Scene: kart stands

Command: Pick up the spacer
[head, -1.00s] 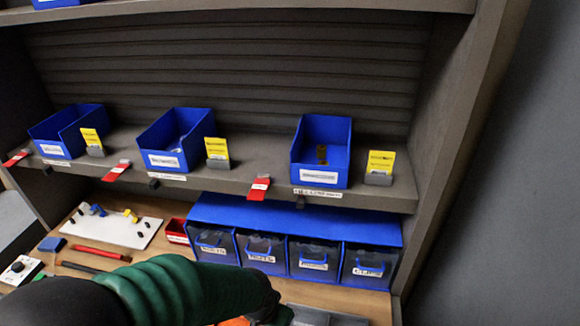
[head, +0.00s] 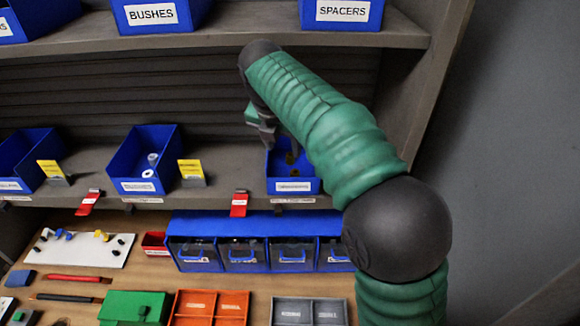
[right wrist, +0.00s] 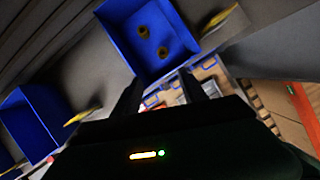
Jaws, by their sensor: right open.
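A blue bin labelled SPACERS (head: 342,12) stands on the upper shelf; its contents are out of sight. On the lower shelf, a right-hand blue bin (head: 292,186) with an unreadable label holds small brass-coloured pieces (head: 291,158). In the right wrist view two of these round pieces (right wrist: 143,31) lie apart on the bin floor. I cannot tell from the label whether they are spacers. My right gripper (head: 267,138) is open and empty, at the left side of this bin's opening; its fingers (right wrist: 160,84) point toward the bin. My left gripper is out of view.
A middle blue bin (head: 143,186) holds white rings. Yellow cards (head: 191,169) and red tags (head: 239,204) line the shelf edge. Below are blue drawers (head: 245,265), orange trays (head: 210,306) and a green box (head: 133,306).

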